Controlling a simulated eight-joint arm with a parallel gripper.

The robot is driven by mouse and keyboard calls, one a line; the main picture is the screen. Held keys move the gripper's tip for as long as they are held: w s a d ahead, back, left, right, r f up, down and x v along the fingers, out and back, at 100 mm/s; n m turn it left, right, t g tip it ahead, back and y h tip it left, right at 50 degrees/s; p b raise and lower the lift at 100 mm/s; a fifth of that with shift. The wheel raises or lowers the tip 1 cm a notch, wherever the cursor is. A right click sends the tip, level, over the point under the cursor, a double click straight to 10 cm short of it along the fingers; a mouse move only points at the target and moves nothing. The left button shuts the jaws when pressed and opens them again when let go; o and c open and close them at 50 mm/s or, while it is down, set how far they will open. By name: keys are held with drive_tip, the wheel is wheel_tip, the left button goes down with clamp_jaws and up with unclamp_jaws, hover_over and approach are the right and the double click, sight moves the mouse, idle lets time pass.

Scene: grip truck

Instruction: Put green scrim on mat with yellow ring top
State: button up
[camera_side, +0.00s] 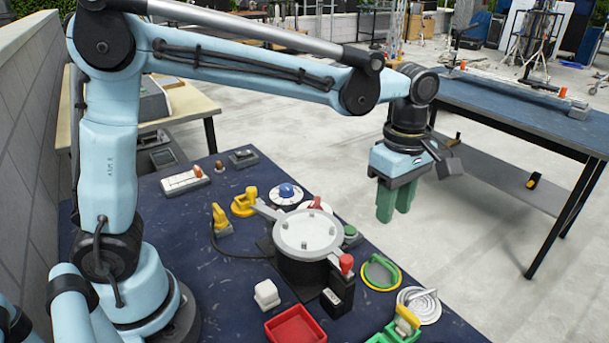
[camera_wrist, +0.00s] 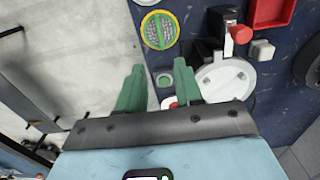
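A round piece with a green rim and a yellow ring (camera_side: 381,273) lies near the right edge of the dark blue table. In the wrist view it shows a yellow outer ring around a grey mesh with a green strip across (camera_wrist: 160,30). I cannot tell whether this is the scrim, the mat or both together. My gripper (camera_side: 394,214) has green fingers, points down and hangs above the table's right edge, up and to the right of the round piece. In the wrist view its fingers (camera_wrist: 159,66) are apart with nothing between them.
A round metal pot with clamps (camera_side: 308,233) stands mid-table, with a red-knobbed lever (camera_side: 346,265) beside it. A green button box (camera_side: 350,236), red tray (camera_side: 295,326), white block (camera_side: 267,294), silver disc (camera_side: 420,305) and yellow-handled green piece (camera_side: 405,325) lie around it.

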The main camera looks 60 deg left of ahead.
drive_tip(key=s+a+m+t, duration=0.2)
drive_tip(key=s+a+m, duration=0.1)
drive_tip(key=a+m, duration=0.1)
drive_tip(key=s+a+m+t, duration=0.2)
drive_tip(key=s+a+m, duration=0.2)
drive_tip(key=m, duration=0.3)
drive_tip(key=s+a+m+t, duration=0.2)
drive_tip(key=s+a+m, duration=0.1)
drive_tip(key=a+m, duration=0.1)
drive_tip(key=shift+s+f+m+t, duration=0.25)
drive_tip(key=shift+m+t, duration=0.05)
drive_tip(key=shift+m, duration=0.5)
drive_tip(key=shift+s+a+f+m, duration=0.15)
drive_tip(key=shift+s+f+m, duration=0.1)
drive_tip(key=shift+m, duration=0.35)
drive_tip(key=shift+c, duration=0.4)
